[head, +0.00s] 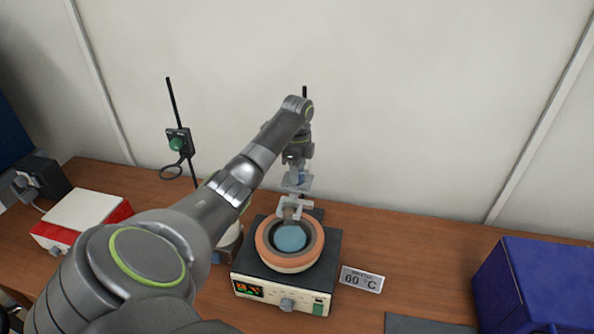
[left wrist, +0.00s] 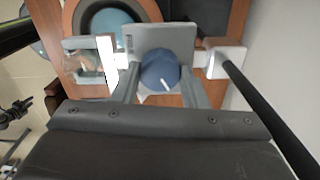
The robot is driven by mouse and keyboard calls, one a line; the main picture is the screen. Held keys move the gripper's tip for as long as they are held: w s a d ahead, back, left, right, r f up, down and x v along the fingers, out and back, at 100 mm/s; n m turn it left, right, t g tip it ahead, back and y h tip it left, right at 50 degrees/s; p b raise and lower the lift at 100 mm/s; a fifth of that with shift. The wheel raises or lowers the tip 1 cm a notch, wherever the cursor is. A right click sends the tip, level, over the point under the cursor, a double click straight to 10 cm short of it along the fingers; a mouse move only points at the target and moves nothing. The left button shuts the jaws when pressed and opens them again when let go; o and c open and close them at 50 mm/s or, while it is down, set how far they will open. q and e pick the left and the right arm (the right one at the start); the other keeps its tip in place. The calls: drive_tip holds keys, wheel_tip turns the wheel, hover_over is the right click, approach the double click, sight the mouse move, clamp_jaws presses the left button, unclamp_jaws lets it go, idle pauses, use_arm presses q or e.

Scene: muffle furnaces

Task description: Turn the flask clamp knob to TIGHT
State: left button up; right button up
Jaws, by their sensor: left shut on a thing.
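The flask clamp's blue knob (left wrist: 160,72) has a white pointer line slanting toward the lower right of the left wrist view. It sits on a grey clamp block (left wrist: 160,38). My left gripper (left wrist: 160,85) is shut on the knob, one finger on each side. In the head view, my left gripper (head: 298,182) is above the heating bath, with the grey clamp jaws (head: 292,207) just below it. The knob is mostly hidden there by my gripper. I cannot read any TIGHT marking. My right gripper is not in view.
An orange-rimmed bath (head: 268,255) with blue liquid stands on a hotplate (head: 270,291) below the clamp. A "60 °C" sign (head: 362,280) stands beside it. A black rod (left wrist: 265,115) rises close to my gripper. A blue box (head: 535,285) is at right, another stand (head: 178,140) at left.

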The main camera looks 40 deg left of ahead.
use_arm(q)
drive_tip(key=shift+m, duration=2.2)
drive_tip(key=shift+f, duration=0.1)
drive_tip(key=o, duration=1)
drive_tip(key=shift+d, duration=0.1)
